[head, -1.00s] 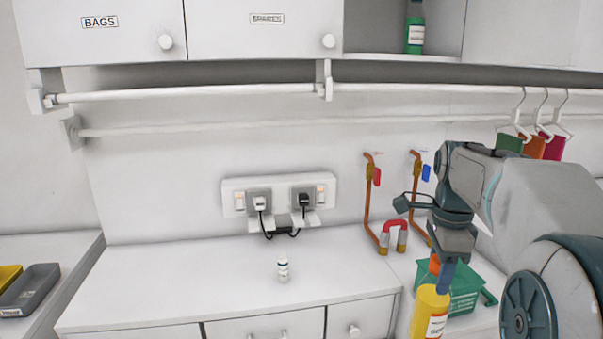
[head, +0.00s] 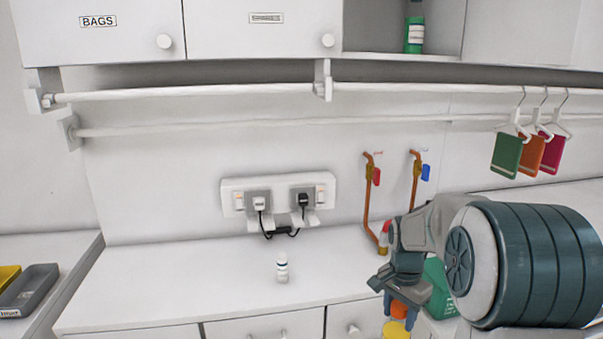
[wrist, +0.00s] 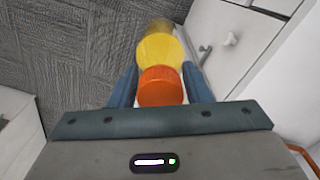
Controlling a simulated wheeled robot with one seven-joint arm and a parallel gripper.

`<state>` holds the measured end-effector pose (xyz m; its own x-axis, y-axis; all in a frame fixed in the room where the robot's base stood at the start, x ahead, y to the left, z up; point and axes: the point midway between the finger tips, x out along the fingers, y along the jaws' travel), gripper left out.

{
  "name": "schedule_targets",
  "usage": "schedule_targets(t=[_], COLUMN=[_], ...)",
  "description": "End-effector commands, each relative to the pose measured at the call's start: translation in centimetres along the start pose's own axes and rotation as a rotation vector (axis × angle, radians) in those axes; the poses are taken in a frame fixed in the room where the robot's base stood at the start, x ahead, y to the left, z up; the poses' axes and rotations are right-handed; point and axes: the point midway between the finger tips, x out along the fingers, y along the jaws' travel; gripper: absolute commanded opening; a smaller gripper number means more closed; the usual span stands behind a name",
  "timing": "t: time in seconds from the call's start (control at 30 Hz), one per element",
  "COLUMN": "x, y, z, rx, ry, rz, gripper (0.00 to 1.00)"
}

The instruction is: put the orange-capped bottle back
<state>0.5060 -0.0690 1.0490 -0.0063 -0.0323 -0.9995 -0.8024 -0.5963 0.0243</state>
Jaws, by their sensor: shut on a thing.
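The orange-capped bottle has a yellow body (wrist: 160,49) and an orange cap (wrist: 160,86). My gripper (wrist: 161,88) is shut on it at the cap, one blue finger on each side. In the wrist view the bottle hangs over the grey carpet beside white drawer fronts. In the head view my gripper (head: 398,308) is at the lower right in front of the counter. The orange cap shows below it, with a bit of the yellow body at the bottom edge; the rest is out of frame.
A small white bottle (head: 282,267) stands on the white counter (head: 200,285). A green bottle (head: 415,30) stands in the open cupboard bay above. Rails and hanging cloths (head: 507,155) are overhead.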

Motion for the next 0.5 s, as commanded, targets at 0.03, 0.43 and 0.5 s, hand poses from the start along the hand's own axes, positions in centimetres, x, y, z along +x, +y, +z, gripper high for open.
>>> schedule_targets(t=[0.03,0.43,0.5], x=[2.0,14.4,15.6], y=[-0.6,-3.3,-3.4], z=[0.5,5.0,5.7], rx=[-0.083,-0.741,-0.811], ry=[-0.005,-0.010,-0.010], rz=[0.005,-0.017,-0.023], gripper=[0.00,0.00,0.00])
